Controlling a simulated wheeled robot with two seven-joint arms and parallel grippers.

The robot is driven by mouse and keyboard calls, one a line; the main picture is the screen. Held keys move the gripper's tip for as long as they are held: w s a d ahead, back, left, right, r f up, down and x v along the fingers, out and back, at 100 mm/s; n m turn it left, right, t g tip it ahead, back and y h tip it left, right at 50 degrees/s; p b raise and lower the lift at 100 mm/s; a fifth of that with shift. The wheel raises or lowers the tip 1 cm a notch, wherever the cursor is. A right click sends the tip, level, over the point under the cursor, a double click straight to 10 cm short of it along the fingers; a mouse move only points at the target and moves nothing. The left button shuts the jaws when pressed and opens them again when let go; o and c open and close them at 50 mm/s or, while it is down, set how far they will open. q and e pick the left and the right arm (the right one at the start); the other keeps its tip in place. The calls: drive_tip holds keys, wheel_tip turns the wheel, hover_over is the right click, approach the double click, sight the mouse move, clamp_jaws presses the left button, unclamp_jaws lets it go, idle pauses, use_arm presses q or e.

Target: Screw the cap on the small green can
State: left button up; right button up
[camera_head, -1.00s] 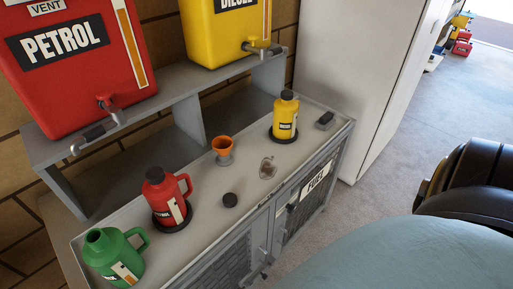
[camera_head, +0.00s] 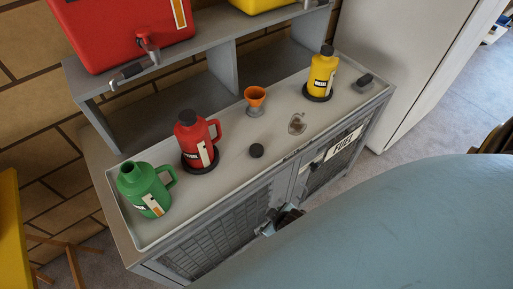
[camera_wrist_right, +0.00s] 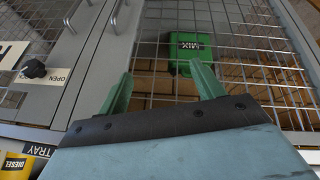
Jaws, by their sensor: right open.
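The green can (camera_head: 146,190) stands at the left end of the bench top, its neck open and uncapped. A small black cap (camera_head: 256,150) lies on the bench top, to the right of the red can and apart from every can. My right gripper (camera_head: 283,217) is in front of the cabinet doors, below the bench top's front edge. In the right wrist view the right gripper (camera_wrist_right: 163,88) is open and empty, facing a wire-mesh door. A green box or can labelled MIX (camera_wrist_right: 187,52) is behind that mesh. My left gripper is out of view.
The capped red can (camera_head: 192,140) and capped yellow diesel can (camera_head: 321,74) stand on dark round bases. An orange funnel (camera_head: 255,97) stands between them. A red petrol tank (camera_head: 115,30) sits on the shelf behind. A black knob (camera_wrist_right: 33,68) is beside an OPEN label.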

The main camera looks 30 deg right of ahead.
drive_tip(key=w+a+r+n+t, duration=0.1)
drive_tip(key=w+r+t, duration=0.2)
drive_tip(key=w+r, duration=0.45)
drive_tip(key=w+a+r+n+t+y, duration=0.1)
drive_tip(key=w+r+n+t, duration=0.2)
drive_tip(key=r, duration=0.7)
drive_tip(key=w+a+r+t, duration=0.2)
drive_tip(key=w+r+t, duration=0.1)
drive_tip(key=w+r, duration=0.5)
drive_tip(key=a+r+n+g+y, duration=0.4)
drive_tip(key=a+r+n+y, duration=0.7)
drive_tip(key=a+n+y, duration=0.6)
drive_tip(key=s+d+f+n+g+h, duration=0.1)
drive_tip(key=d+f+n+g+h, duration=0.6)
drive_tip(key=n, duration=0.3)
drive_tip(key=d+f+g+h, duration=0.1)
drive_tip(key=d+f+h, duration=0.1)
drive_tip(key=d+h, duration=0.3)
drive_tip(key=w+d+f+g+h, duration=0.1)
drive_tip(key=d+h, duration=0.4)
drive_tip(key=d, duration=0.9)
drive_tip(key=shift+w+d+f+g+h, duration=0.3)
drive_tip(key=shift+f+g, duration=0.1)
drive_tip(key=shift+g, duration=0.4)
